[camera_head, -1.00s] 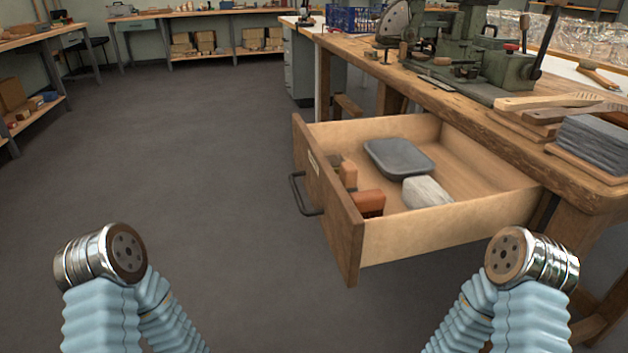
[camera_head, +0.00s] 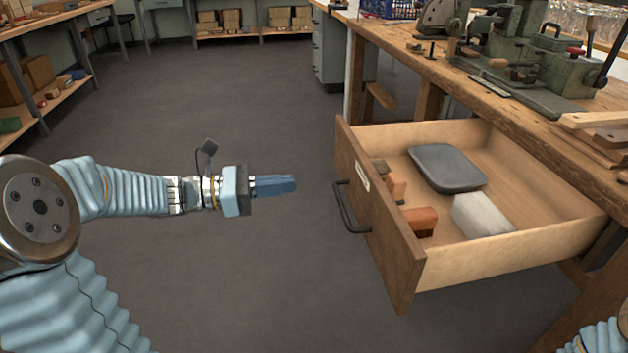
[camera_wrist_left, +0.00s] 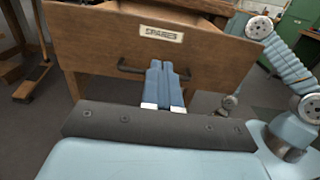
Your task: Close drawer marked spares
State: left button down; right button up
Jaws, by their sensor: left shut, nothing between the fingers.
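The wooden drawer (camera_head: 400,250) stands pulled out from under the workbench, with a dark bar handle (camera_head: 349,208) on its front. In the left wrist view the drawer front (camera_wrist_left: 95,45) bears a label (camera_wrist_left: 162,33) that reads SPARES. My left gripper (camera_head: 292,184) is shut and empty, pointing at the drawer front with a gap before the handle. In the left wrist view its blue fingers (camera_wrist_left: 164,68) overlap the middle of the handle (camera_wrist_left: 130,70). My right gripper is out of view; only part of my right arm shows at the bottom right.
The drawer holds a grey tray (camera_head: 447,168), a pale block (camera_head: 482,215) and several brown blocks (camera_head: 420,220). The workbench (camera_head: 520,112) above carries a green machine (camera_head: 560,62). The floor (camera_head: 240,110) left of the drawer is clear.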

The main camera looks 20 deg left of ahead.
aim_at(362, 177)
pick_arm(q)
jog(key=x, duration=1.2)
jog(key=shift+w+d, duration=0.2)
jog(key=shift+d, duration=0.05)
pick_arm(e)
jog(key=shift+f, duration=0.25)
pick_arm(q)
jog(key=shift+d+f, duration=0.1)
jog(key=shift+d, duration=0.05)
